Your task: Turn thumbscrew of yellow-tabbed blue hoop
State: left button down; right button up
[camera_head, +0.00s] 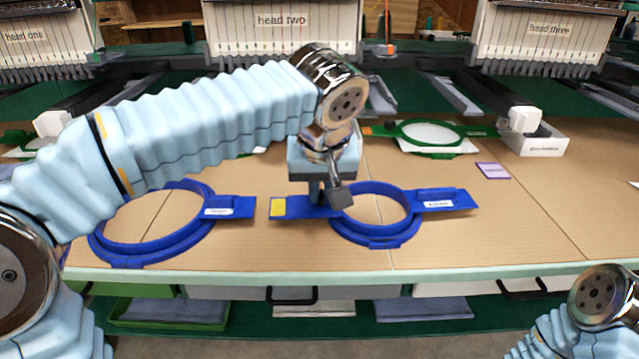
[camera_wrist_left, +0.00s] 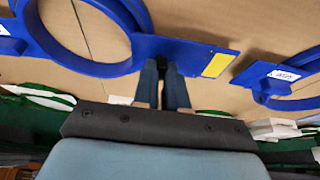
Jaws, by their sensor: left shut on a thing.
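The yellow-tabbed blue hoop (camera_head: 405,236) lies on the table right of centre. Its yellow tab (camera_head: 278,207) is on its left arm and a white label on its right arm. It also shows in the left wrist view (camera_wrist_left: 90,68), where the yellow tab (camera_wrist_left: 217,65) is right of my fingers. My left gripper (camera_head: 321,197) points down at the hoop's left arm, between tab and ring. In the wrist view my left gripper (camera_wrist_left: 163,82) is shut on a small dark piece, apparently the thumbscrew (camera_wrist_left: 163,66), mostly hidden between the fingers. My right gripper is out of view.
A larger blue hoop (camera_head: 150,250) lies to the left. A green hoop (camera_head: 432,148) lies at the back right, near a purple card (camera_head: 493,170) and a white box (camera_head: 540,141). Machine heads hang behind. The table's front right is clear.

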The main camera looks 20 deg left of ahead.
pick_arm(q)
jog(key=n, duration=0.1)
jog(key=n+y, duration=0.1)
jog(key=n, duration=0.1)
jog(key=shift+w+d+n+g, duration=0.1)
jog(key=shift+d+n+g, duration=0.1)
jog(key=shift+n+g, duration=0.15)
jog(key=n, duration=0.2)
jog(key=n+g+y, duration=0.1)
jog(key=n, duration=0.1)
jog(key=shift+w+d+y, duration=0.1)
jog(key=shift+w+y, duration=0.05)
jog(key=shift+y, duration=0.15)
dwell(0.6)
jog(key=c, duration=1.2)
grip_release()
jog(key=shift+o, duration=0.2)
